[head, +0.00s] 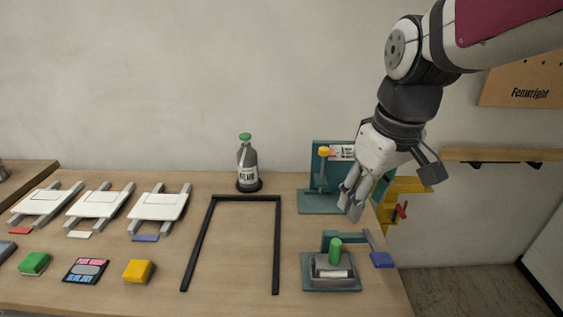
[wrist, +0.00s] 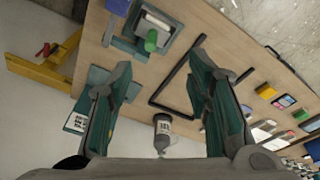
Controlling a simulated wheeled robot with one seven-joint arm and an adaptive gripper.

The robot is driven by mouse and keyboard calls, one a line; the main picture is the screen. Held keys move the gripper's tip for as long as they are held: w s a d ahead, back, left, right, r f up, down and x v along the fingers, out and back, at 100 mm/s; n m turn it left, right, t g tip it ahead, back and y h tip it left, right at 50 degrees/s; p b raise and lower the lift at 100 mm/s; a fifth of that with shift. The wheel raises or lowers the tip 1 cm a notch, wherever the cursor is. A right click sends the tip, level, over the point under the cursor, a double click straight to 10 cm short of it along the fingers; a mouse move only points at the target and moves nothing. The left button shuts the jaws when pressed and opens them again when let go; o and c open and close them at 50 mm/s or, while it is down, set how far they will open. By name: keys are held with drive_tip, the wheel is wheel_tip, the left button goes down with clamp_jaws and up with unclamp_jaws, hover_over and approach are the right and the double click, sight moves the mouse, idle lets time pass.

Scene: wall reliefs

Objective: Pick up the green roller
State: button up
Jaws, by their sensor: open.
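The green roller (head: 335,250) shows as a small green cylinder at the grey tray (head: 318,279) of a teal-based stand near the table's front right. In the wrist view the green roller (wrist: 151,41) shows near the top, beyond the fingertips, beside the tray. A whitish bar lies in the tray in front of it. My gripper (head: 351,199) is open and empty, pointing down above and behind the roller, apart from it. Its two spread fingers also frame the wrist view (wrist: 161,66). The roller's lower end is hidden.
A teal stand (head: 318,203) with a yellow knob stands behind, close to my gripper. A dark bottle (head: 247,168) stands at the back. A black frame (head: 279,240) lies mid-table. A blue-ended bar (head: 382,260) is right of the tray. White panels (head: 158,206) and coloured blocks lie left.

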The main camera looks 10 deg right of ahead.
sight(334, 252)
drive_tip(key=w+f+n+g+b, duration=0.1)
drive_tip(key=w+f, duration=0.2)
drive_tip(key=w+f+n+b, duration=0.1)
drive_tip(key=w+f, duration=0.2)
drive_tip(key=f, duration=0.1)
drive_tip(key=w+f+n+g+b, duration=0.1)
drive_tip(key=w+f, duration=0.2)
drive_tip(key=f, duration=0.1)
drive_tip(key=shift+w+d+g, duration=0.15)
drive_tip(key=shift+d+g, duration=0.1)
drive_tip(key=shift+g, duration=0.05)
drive_tip(key=f, duration=0.8)
drive_tip(key=shift+a+f, duration=0.1)
drive_tip(key=shift+a, duration=0.1)
drive_tip(key=shift+s+a+f, duration=0.1)
drive_tip(key=shift+s+f, duration=0.15)
drive_tip(key=shift+f, duration=1.1)
drive_tip(key=shift+s+a+f, duration=0.1)
drive_tip(key=shift+s+f, duration=0.1)
drive_tip(key=shift+f, duration=1.1)
clamp_jaws()
